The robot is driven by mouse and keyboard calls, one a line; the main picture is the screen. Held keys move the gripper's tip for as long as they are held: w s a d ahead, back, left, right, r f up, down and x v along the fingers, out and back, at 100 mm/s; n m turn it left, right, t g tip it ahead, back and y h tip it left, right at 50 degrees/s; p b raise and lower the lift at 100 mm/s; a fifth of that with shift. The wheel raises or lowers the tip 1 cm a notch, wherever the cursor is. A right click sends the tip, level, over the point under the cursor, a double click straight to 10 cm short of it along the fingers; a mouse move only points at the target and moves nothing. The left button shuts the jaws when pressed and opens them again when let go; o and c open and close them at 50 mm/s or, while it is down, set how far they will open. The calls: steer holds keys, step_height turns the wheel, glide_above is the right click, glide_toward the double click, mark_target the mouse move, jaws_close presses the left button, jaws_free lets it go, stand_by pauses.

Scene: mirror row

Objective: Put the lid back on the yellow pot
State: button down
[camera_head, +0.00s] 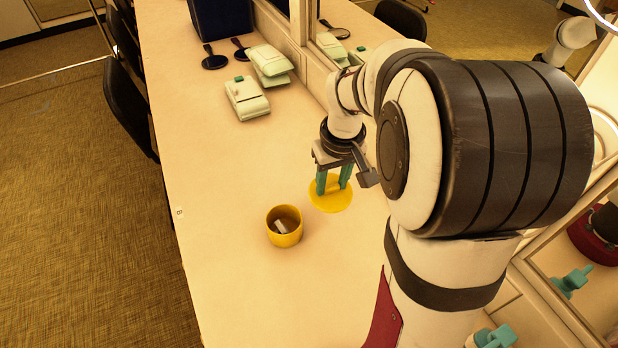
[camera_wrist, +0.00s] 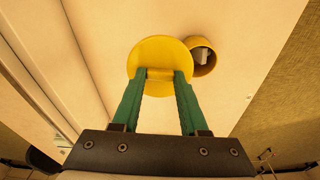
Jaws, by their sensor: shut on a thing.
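The yellow pot (camera_head: 284,238) stands upright and open on the counter, with a small pale object inside. It also shows in the wrist view (camera_wrist: 204,70), right of the lid. The flat round yellow lid (camera_head: 333,200) is held level in my gripper (camera_head: 334,190), to the right of the pot and slightly farther back in the head view. In the wrist view the green fingers (camera_wrist: 158,80) are shut on the raised grip of the lid (camera_wrist: 160,50). The lid's edge overlaps the pot's edge there and looks closer to the camera. Its height above the counter is hard to tell.
Pale green cases (camera_head: 247,98) and dark blue hand mirrors (camera_head: 214,61) lie farther back on the counter. A dark blue box (camera_head: 222,18) stands at the far end. Wall mirrors line the right side. The counter around the pot is clear.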

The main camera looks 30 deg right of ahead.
steer(key=w+a+f+n+g, duration=0.1)
steer(key=w+a+f+n, duration=0.4)
steer(key=a, duration=0.4)
steer(key=shift+m, duration=0.3)
steer(key=shift+w+d+f, duration=0.1)
steer(key=shift+w+f, duration=0.05)
steer(key=shift+f, duration=1.15)
steer(key=shift+w+d+f, duration=0.1)
steer(key=shift+w+f, duration=0.05)
steer(key=shift+f, duration=1.1)
steer(key=shift+f, duration=0.1)
jaws_free()
step_height(320, 180, up, 7)
stand_by(0.3)
